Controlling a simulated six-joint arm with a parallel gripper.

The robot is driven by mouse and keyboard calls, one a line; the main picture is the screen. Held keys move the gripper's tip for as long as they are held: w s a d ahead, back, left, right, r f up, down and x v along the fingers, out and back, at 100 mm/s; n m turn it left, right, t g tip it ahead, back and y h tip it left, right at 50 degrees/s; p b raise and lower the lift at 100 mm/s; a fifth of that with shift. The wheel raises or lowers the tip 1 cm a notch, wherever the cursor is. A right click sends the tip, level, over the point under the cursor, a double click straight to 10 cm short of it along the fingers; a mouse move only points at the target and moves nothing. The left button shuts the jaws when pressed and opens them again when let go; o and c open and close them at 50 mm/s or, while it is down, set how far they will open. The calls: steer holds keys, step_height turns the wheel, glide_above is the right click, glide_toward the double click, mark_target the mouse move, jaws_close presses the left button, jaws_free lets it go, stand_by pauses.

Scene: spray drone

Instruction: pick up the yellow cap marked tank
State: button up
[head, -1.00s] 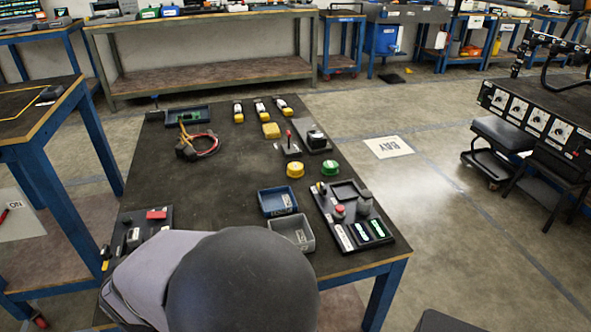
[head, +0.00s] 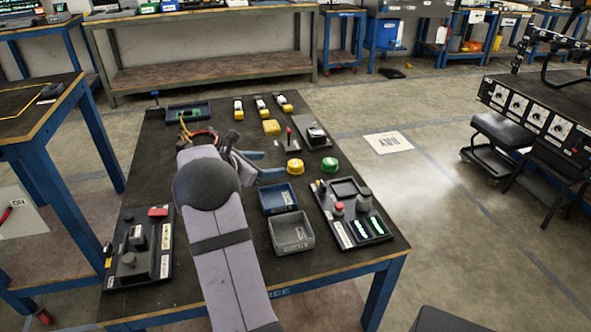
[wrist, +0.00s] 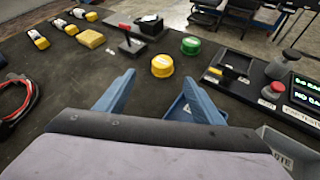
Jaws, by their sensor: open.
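The yellow cap (head: 295,166) is a short round knob standing on the dark table, left of the green cap (head: 330,164). In the wrist view the yellow cap (wrist: 162,65) lies ahead of my gripper (wrist: 150,95), a little beyond the fingertips and apart from them. The marking on its top is too small to read. The green cap (wrist: 191,46) shows just behind it to the right. My gripper (head: 263,164) is open and empty, its blue fingers pointing toward the yellow cap from the left in the head view.
A blue bin (head: 278,198) and a grey bin (head: 291,233) stand in front of the caps. A control panel (head: 352,210) sits to the right. A lever block (head: 290,142) and a yellow block (head: 271,127) are behind. Red cables (wrist: 17,103) lie left.

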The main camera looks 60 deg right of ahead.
steer(key=n+h+b, duration=0.1)
steer(key=n, duration=0.1)
glide_toward(291, 166)
steer(key=shift+s+d+f, duration=0.25)
steer(key=shift+d+f, duration=0.55)
steer(key=shift+d, duration=0.3)
steer(key=shift+r+x, duration=0.2)
steer(key=shift+x, duration=3.4)
steer(key=shift+d, duration=0.1)
steer(key=c, duration=1)
